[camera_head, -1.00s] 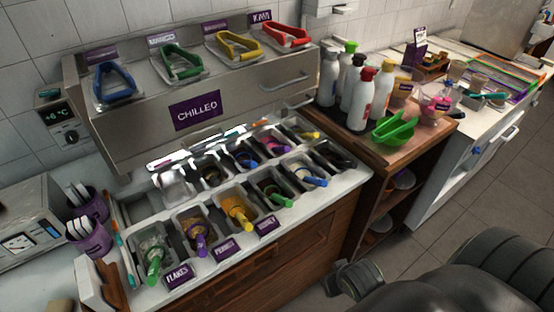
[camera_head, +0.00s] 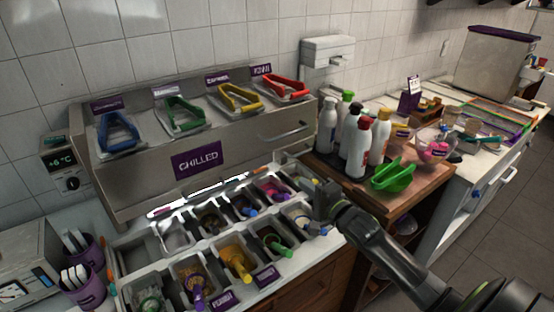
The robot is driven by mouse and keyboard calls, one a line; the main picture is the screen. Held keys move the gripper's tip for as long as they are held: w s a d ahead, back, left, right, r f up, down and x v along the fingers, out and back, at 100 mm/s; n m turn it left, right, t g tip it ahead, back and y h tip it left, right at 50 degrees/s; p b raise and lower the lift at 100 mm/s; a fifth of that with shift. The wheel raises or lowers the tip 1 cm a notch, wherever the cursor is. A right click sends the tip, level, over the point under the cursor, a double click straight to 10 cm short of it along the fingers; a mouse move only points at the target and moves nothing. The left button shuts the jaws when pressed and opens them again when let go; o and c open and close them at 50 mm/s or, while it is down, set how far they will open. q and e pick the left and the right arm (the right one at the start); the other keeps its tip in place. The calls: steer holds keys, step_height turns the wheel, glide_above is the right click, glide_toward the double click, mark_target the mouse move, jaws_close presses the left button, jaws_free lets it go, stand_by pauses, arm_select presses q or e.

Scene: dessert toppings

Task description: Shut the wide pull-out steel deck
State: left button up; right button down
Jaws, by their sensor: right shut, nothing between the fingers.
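The wide steel deck (camera_head: 235,150) has a purple CHILLED label on its front and a bar handle (camera_head: 285,132) at the right of that front. It stands above the back edge of the topping bins. Whether it is pulled out is hard to tell from this angle. My right gripper (camera_head: 320,190) is shut and empty over the right end of the bins, below and to the right of the handle, apart from it. My left gripper is not in view.
Blue, green, yellow and red tongs (camera_head: 238,98) lie on top of the deck. Topping bins (camera_head: 237,258) with utensils fill the counter below.

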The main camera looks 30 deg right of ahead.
mark_target(271, 153)
arm_select(q)
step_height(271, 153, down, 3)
steer(key=b, duration=0.3)
arm_select(e)
steer(key=w, duration=0.9)
steer(key=w+a, duration=0.1)
steer(key=w, duration=0.4)
steer(key=shift+w+r, duration=0.15)
steer(key=shift+r, duration=0.15)
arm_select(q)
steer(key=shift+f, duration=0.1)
arm_select(e)
steer(key=shift+w, duration=0.1)
